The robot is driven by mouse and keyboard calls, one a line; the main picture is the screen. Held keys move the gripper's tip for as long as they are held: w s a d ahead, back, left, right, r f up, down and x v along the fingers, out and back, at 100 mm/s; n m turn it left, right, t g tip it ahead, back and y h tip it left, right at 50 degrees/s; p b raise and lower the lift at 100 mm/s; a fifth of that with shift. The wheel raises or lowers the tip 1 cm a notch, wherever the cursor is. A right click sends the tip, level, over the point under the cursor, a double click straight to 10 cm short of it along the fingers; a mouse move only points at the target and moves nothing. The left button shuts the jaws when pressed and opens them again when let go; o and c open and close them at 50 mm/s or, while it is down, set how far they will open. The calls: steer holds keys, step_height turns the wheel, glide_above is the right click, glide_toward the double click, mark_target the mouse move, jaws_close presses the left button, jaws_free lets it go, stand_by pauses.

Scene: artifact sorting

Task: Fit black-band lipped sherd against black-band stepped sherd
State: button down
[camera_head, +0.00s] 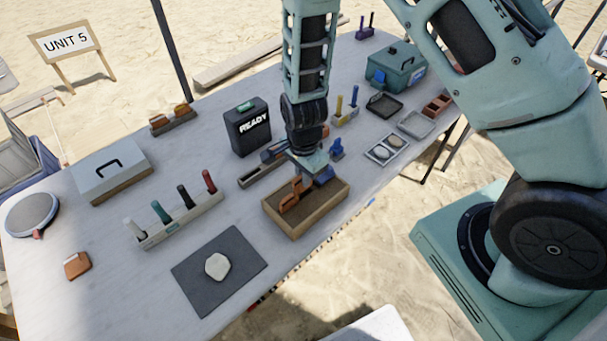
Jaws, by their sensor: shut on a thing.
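A wooden sand tray (322,224) stands near the table's front edge. My gripper points down over the tray and is shut on this sherd. The bands, the lip and the step are too small to make out. I cannot tell whether the sherds touch.
A dark mat (192,270) with a pale stone (217,266) lies left of the tray. A rack of coloured-handled tools (182,226), a black READY box (248,128) and a long narrow holder (262,173) stand around it. A divided tray (386,148) is to the right.

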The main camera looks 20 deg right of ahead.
mark_target(304, 190)
steer(key=shift+f+b, duration=1.6)
steer(key=shift+f, duration=0.75)
steer(key=c, duration=1.5)
jaws_free()
steer(key=shift+o, duration=0.2)
steer(key=shift+r, duration=0.15)
step_height(304, 190, up, 17)
steer(key=shift+r, duration=0.1)
steer(key=s+a+r+n, duration=0.3)
steer(key=s+r+n, duration=0.2)
steer(key=s+n, duration=0.5)
steer(key=s+a+r+n, duration=0.3)
steer(key=s+r+n, duration=0.1)
steer(key=s+n, duration=0.6)
steer(key=shift+a+r+n+y, duration=0.15)
steer(key=shift+r+n+y, duration=0.2)
steer(key=shift+n, duration=0.75)
